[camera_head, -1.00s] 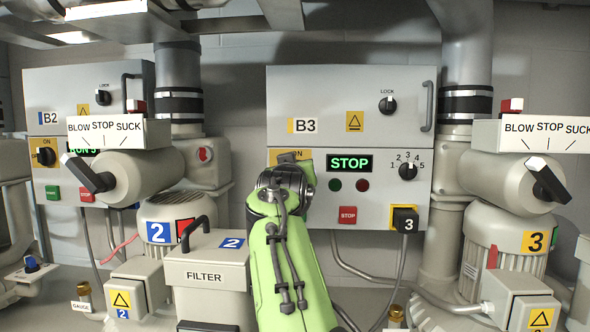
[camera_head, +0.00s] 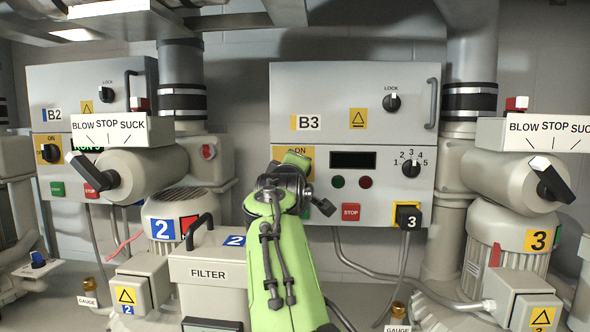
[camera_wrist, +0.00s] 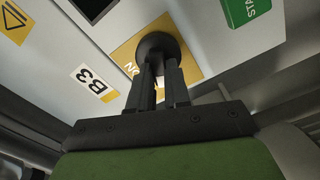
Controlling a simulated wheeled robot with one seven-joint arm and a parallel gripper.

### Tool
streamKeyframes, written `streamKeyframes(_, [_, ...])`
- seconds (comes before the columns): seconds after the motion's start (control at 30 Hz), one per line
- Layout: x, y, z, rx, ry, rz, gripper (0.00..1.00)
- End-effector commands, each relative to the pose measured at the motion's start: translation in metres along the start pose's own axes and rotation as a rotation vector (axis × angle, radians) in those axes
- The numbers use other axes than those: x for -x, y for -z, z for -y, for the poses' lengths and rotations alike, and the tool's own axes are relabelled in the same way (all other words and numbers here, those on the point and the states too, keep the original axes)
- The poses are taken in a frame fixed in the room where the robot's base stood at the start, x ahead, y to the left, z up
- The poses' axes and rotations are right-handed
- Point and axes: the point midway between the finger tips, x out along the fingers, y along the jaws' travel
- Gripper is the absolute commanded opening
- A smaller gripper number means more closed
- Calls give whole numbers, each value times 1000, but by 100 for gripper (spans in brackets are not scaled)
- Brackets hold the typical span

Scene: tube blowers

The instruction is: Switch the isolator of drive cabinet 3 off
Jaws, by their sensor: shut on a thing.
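Drive cabinet B3 (camera_head: 450,145) is the grey cabinet in the middle of the head view; its label (camera_wrist: 95,83) also shows in the wrist view. Its isolator has a round black knob (camera_wrist: 157,44) on a yellow plate (camera_wrist: 188,42). The plate's edge (camera_head: 307,150) shows in the head view, but my arm hides the knob there. My gripper (camera_wrist: 160,68) is shut on the knob, one finger on each side. The knob's exact pointer position is hidden by the fingers. The cabinet's display (camera_head: 353,160) is dark.
A lock knob (camera_head: 391,102) sits above. Cabinet B2 (camera_head: 65,85) and a filter box (camera_head: 207,272) stand left. Blower 3 (camera_head: 510,240) stands right.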

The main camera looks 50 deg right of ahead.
Motion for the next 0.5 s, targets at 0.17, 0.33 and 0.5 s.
streamKeyframes(0.17, [0, 0, 3, 149, 3, 0, 0])
streamKeyframes(0.33, [0, 0, 4, 268, 2, 0, 0])
streamKeyframes(0.5, [0, -1, 5, 352, 3, 1, 0])
